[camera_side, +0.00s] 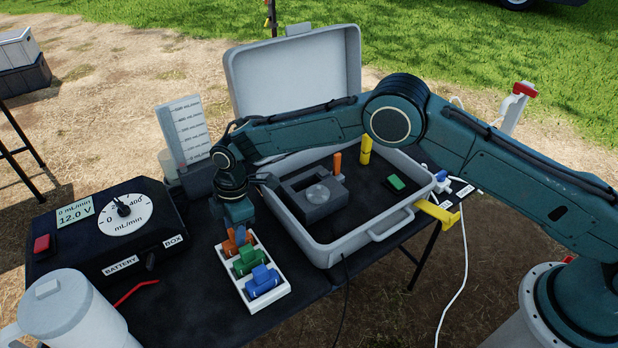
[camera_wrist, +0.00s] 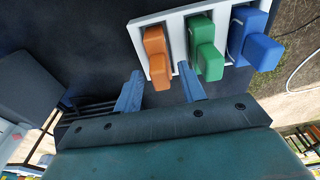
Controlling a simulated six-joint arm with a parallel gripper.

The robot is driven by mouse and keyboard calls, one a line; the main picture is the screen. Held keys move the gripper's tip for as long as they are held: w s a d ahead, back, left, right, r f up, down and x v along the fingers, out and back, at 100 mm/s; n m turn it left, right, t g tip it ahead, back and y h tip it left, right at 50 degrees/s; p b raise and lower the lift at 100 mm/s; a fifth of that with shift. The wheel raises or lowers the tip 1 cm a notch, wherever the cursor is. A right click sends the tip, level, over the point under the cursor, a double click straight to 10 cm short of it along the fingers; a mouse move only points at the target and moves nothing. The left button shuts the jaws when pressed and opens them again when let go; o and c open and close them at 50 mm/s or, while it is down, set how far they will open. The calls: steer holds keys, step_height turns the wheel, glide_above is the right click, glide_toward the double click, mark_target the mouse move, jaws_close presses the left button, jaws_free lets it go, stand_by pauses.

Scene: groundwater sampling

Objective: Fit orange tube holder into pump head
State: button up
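The orange tube holder (camera_side: 229,248) stands in the end slot of a white rack (camera_side: 284,294), with green and blue holders beside it. It also shows in the wrist view (camera_wrist: 156,58), between the lines of my fingers and mostly beyond their tips. My gripper (camera_side: 238,232) is pointed down over the orange holder and partly hides it in the side view. In the wrist view the fingers of my gripper (camera_wrist: 160,82) are apart, with nothing clearly held; contact cannot be told. The grey pump head (camera_side: 294,187) with a round metal disc sits inside the open grey case.
The green holder (camera_side: 249,260) and blue holder (camera_side: 263,281) are close beside the orange one. The case wall (camera_side: 330,248) stands between rack and pump head. An orange upright piece (camera_side: 337,163) rises by the pump head. A control box (camera_side: 108,231) stands left; a white jug (camera_side: 70,320) is in front.

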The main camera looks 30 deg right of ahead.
jaws_close()
steer(key=shift+r, duration=0.1)
step_height(320, 180, up, 20)
stand_by(0.8)
stand_by(0.4)
